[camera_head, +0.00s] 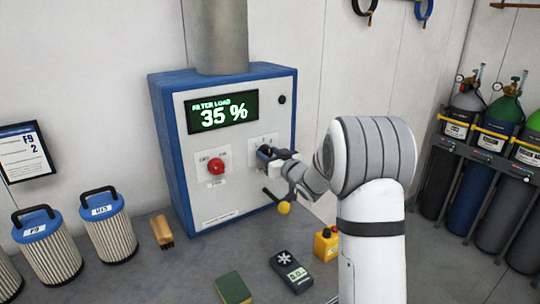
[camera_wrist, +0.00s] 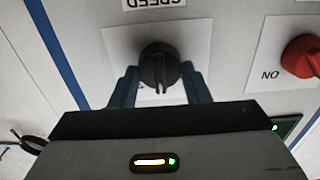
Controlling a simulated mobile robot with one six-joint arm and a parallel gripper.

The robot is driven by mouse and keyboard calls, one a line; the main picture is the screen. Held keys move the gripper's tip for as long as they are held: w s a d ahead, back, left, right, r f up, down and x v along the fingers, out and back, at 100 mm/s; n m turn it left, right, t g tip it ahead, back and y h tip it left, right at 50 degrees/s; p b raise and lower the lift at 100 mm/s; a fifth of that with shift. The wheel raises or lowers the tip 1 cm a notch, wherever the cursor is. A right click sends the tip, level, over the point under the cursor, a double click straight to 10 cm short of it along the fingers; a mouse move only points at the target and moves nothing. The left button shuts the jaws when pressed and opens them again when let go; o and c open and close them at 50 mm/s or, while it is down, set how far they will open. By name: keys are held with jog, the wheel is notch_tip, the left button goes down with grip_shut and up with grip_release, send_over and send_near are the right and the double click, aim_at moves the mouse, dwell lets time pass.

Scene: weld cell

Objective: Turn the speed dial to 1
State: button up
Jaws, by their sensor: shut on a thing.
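The speed dial is a black round knob (camera_wrist: 159,66) on a white plate, with the word SPEED printed upside down above it in the wrist view. My gripper (camera_wrist: 160,88) has its two blue fingers on either side of the knob and is shut on it. In the head view my gripper (camera_head: 272,154) reaches the right part of the cabinet front (camera_head: 240,190) and hides most of the dial. The pointer's setting cannot be read, as the fingers cover the plate's marks.
A red knob (camera_head: 216,166) sits left of the dial on the cabinet; it shows at right in the wrist view (camera_wrist: 302,56). A display (camera_head: 222,111) reads 35 %. A yellow-ended lever (camera_head: 283,207) sticks out below. Filters (camera_head: 108,228) and gas bottles (camera_head: 498,125) stand on either side.

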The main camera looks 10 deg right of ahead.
jog(key=shift+f+n+b, duration=0.1)
jog(key=shift+n+b, duration=0.2)
jog(key=shift+b, duration=0.2)
jog(key=shift+f+n+b, duration=0.15)
jog(key=shift+n+b, duration=0.25)
jog(key=shift+b, duration=0.55)
jog(key=n+b, duration=0.2)
jog(key=b, duration=0.1)
jog(key=shift+f+b, duration=0.1)
jog(key=shift+b, duration=0.3)
jog(key=n+b, duration=0.2)
jog(key=b, duration=0.1)
jog(key=shift+a+n, duration=0.1)
jog(key=shift+n, duration=0.2)
jog(key=n+b, duration=0.3)
jog(key=shift+r, duration=0.25)
jog(key=o, duration=0.9)
jog(key=shift+o, duration=0.2)
